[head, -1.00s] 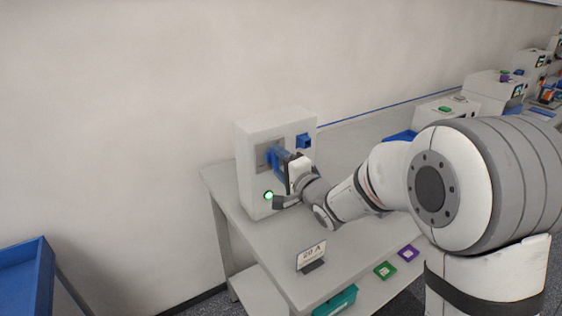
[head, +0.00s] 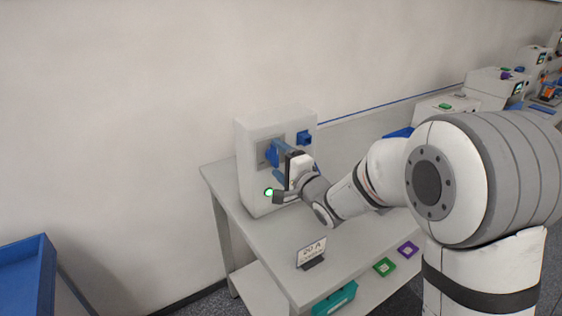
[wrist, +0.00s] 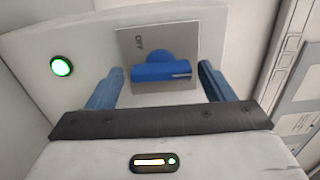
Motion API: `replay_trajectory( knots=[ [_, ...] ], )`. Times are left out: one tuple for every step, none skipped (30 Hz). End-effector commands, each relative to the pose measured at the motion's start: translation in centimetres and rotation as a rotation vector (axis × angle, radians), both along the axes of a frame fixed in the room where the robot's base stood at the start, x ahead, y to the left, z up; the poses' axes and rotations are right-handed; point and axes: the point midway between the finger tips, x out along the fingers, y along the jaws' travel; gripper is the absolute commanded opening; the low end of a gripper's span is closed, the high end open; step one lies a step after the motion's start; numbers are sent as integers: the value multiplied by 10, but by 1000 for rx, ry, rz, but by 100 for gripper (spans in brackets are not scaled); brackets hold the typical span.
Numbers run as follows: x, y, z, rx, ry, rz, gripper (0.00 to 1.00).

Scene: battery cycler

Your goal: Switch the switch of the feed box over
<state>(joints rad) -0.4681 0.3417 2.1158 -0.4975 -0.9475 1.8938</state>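The feed box (head: 248,185) is a pale box on the table, with a grey switch plate (head: 262,146) on its front. The blue switch handle (head: 272,154) is partly covered by my gripper in the head view. My gripper (head: 281,160) is open in front of the switch. In the wrist view its blue fingers (wrist: 160,84) stand one beyond each end of the handle, with gaps showing.
A lit green lamp (head: 269,192) is below the switch. A blue part (head: 304,138) sticks out of the box's right side. A 20 A sign (head: 311,252) stands on the table (head: 268,254). Green (head: 384,266) and purple (head: 408,249) pieces lie to the right.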

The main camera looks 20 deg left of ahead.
Motion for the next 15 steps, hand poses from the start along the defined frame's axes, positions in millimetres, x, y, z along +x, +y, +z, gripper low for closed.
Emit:
replay_trajectory(
  knots=[
    [0,0,0,1,-1,0,80],
    [0,0,0,0,-1,0,82],
    [0,0,0,0,-1,-1,82],
    [0,0,1,0,-1,-1,82],
    [0,0,1,0,-1,-1,82],
    [0,0,1,0,-1,-1,82],
    [0,0,1,0,-1,-1,82],
    [0,0,1,0,-1,-1,82],
    [0,-1,1,0,-1,-1,82],
    [-1,-2,1,0,-1,-1,82],
    [-2,-4,1,-1,-2,-2,82],
    [-5,-7,1,0,-3,-2,82],
    [-7,-10,1,0,-3,-2,82],
    [-10,-13,0,-1,-2,-2,82],
    [-15,-19,0,-1,-2,-3,82]
  ],
)
